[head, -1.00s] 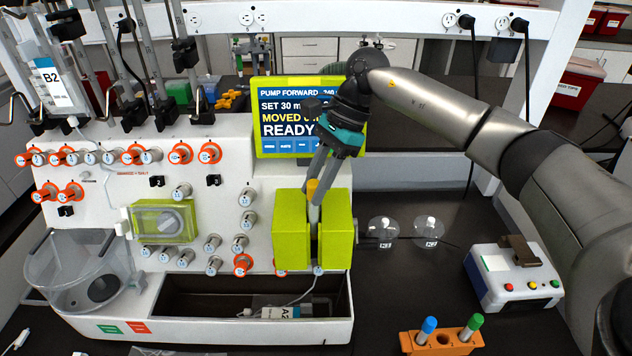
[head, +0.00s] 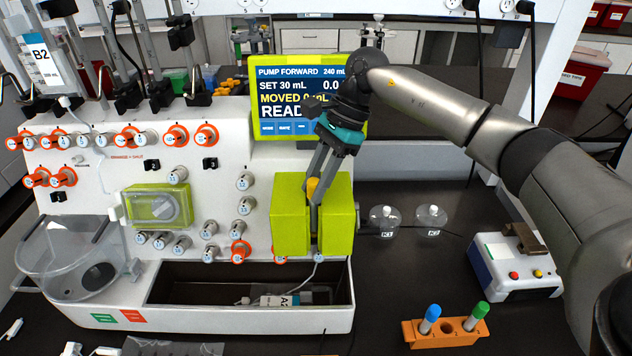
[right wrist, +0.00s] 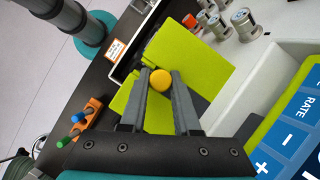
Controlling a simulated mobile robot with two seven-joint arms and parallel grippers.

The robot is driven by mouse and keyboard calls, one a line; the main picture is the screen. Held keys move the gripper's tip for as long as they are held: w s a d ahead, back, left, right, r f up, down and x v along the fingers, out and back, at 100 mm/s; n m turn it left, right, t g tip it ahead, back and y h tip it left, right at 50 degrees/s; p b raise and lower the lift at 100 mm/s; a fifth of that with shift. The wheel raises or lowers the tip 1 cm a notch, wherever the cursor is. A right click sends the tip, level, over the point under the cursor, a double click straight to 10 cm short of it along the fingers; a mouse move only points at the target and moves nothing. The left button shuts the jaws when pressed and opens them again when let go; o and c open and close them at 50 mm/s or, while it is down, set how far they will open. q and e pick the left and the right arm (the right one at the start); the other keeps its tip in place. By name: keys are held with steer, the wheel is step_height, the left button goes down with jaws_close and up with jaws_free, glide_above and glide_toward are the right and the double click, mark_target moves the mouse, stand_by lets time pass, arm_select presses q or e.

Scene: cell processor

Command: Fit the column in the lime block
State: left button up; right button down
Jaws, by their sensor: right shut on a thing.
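The lime block (head: 290,222) stands on the right front of the white machine, with a dark upright gap between its two halves. The column, with an orange-yellow cap (head: 313,187), is in my right gripper (head: 314,200) at this gap. In the right wrist view the round cap (right wrist: 160,80) sits between the two grey fingers, with lime block (right wrist: 190,58) on both sides. My right gripper is shut on the column. The column's lower part is largely hidden by a finger and the block, so I cannot tell how fully it is seated. My left gripper is out of view.
The lime-framed screen (head: 298,95) stands close behind my right gripper. An open bin (head: 180,312) lies below the block. Two clear flasks (head: 430,218), an orange tube rack (head: 415,333) and a white-blue device (head: 510,265) stand to the right.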

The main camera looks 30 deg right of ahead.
steer(key=shift+f, duration=0.3)
steer(key=c, duration=0.6)
jaws_free()
steer(key=shift+o, duration=0.2)
steer(key=shift+r, duration=0.15)
steer(key=v, duration=1.5)
